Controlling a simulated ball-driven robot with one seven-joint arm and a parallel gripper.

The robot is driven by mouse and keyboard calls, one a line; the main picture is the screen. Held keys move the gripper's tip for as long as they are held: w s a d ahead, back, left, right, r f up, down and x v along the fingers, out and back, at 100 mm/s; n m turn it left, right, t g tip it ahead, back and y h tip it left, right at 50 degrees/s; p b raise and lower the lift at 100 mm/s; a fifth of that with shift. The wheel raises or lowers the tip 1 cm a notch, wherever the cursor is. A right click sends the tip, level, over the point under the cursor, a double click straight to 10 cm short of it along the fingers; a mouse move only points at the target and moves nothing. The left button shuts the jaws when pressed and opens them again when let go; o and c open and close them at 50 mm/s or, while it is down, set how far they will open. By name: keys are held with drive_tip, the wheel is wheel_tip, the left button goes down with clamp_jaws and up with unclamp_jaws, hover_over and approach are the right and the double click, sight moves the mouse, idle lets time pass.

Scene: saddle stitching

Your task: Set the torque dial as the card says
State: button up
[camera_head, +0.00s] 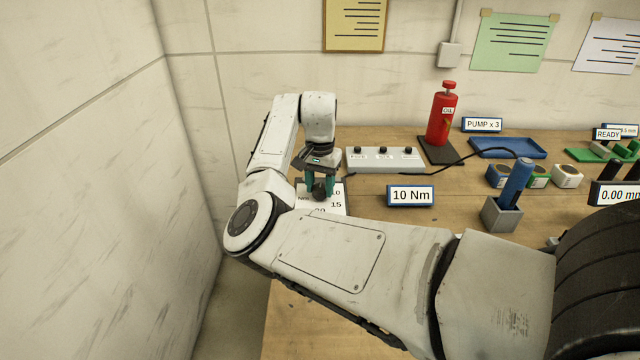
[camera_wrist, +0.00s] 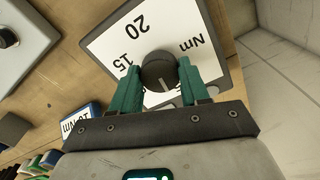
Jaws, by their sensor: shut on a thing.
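The torque dial is a dark round knob (camera_wrist: 159,68) on a white plate (camera_wrist: 105,45) marked Nm, 15 and 20. In the head view the knob (camera_head: 319,190) and plate (camera_head: 338,207) sit at the table's left, and a 10 also shows. My gripper (camera_head: 319,183) points down with its green fingers shut on the knob's sides. In the wrist view a pale pointer line on the knob aims toward my gripper body, away from 20; the mark it faces is hidden. The card (camera_head: 410,195) reads 10 Nm and stands right of the dial.
A grey box with several black knobs (camera_head: 385,160) lies behind the dial. A red oil pump (camera_head: 441,118) with a black hose, a blue tray (camera_head: 508,148) and a blue-handled tool in a grey holder (camera_head: 501,216) stand to the right. A wall is close on the left.

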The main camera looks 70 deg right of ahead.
sight(319, 187)
drive_tip(key=m+p, duration=0.1)
drive_tip(key=m, duration=0.9)
drive_tip(key=shift+p, duration=0.3)
drive_tip(key=shift+m, duration=0.4)
drive_tip(key=o, duration=1.1)
drive_tip(key=shift+c, duration=0.2)
wheel_tip(319, 187, up, 11)
drive_tip(key=b, duration=0.1)
drive_tip(key=shift+f, duration=0.1)
